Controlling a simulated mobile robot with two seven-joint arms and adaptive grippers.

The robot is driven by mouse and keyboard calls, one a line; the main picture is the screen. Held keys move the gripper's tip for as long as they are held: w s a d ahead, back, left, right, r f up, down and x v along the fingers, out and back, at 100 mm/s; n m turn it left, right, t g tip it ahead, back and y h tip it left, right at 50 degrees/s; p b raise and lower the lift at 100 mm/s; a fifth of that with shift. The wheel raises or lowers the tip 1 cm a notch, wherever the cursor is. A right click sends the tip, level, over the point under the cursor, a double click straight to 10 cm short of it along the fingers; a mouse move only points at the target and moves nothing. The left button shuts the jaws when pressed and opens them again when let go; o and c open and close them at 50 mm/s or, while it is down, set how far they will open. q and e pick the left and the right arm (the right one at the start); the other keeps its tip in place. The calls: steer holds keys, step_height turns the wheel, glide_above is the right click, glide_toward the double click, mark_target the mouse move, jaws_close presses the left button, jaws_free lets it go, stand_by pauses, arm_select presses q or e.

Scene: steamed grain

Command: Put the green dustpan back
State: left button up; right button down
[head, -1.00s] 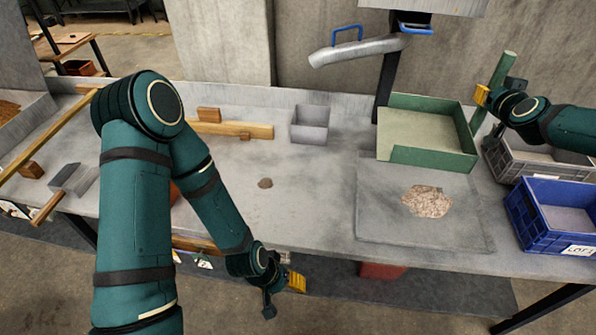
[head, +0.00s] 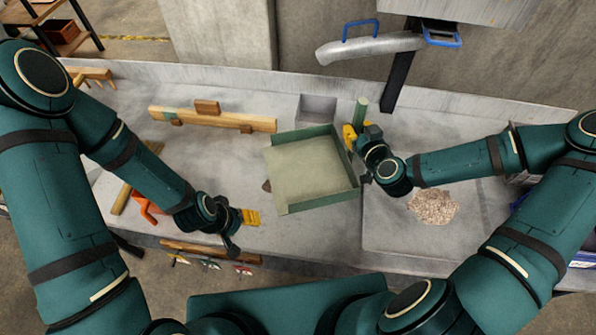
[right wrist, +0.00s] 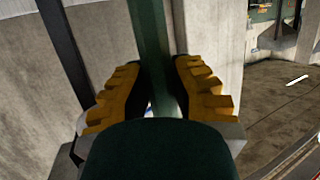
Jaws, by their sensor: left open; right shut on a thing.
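The green dustpan (head: 352,180), a wide shallow pan with low walls, is at the middle of the head view over the table. I cannot tell how far it is above the tabletop. Its green handle (head: 361,108) rises at the back right. My right gripper (head: 350,136) is shut on the handle. In the right wrist view the handle (right wrist: 150,40) stands between the yellow fingers (right wrist: 150,95). No grain shows in the pan. My left gripper (head: 250,218) is open and empty near the table's front edge, left of the dustpan.
A grain heap (head: 433,206) lies on a grey slab (head: 390,235) at right. A grey box (head: 318,107) and a wooden rail (head: 228,119) stand behind the dustpan. A small dark clump (head: 266,186) shows at its left edge. An orange tool (head: 147,208) lies at left.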

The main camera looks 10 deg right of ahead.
mark_target(352, 155)
steer(key=shift+a+f, duration=0.2)
steer(key=shift+s+f+b, duration=0.1)
steer(key=shift+f+b, duration=0.7)
steer(key=shift+f, duration=3.85)
steer(key=c, duration=1)
jaws_free()
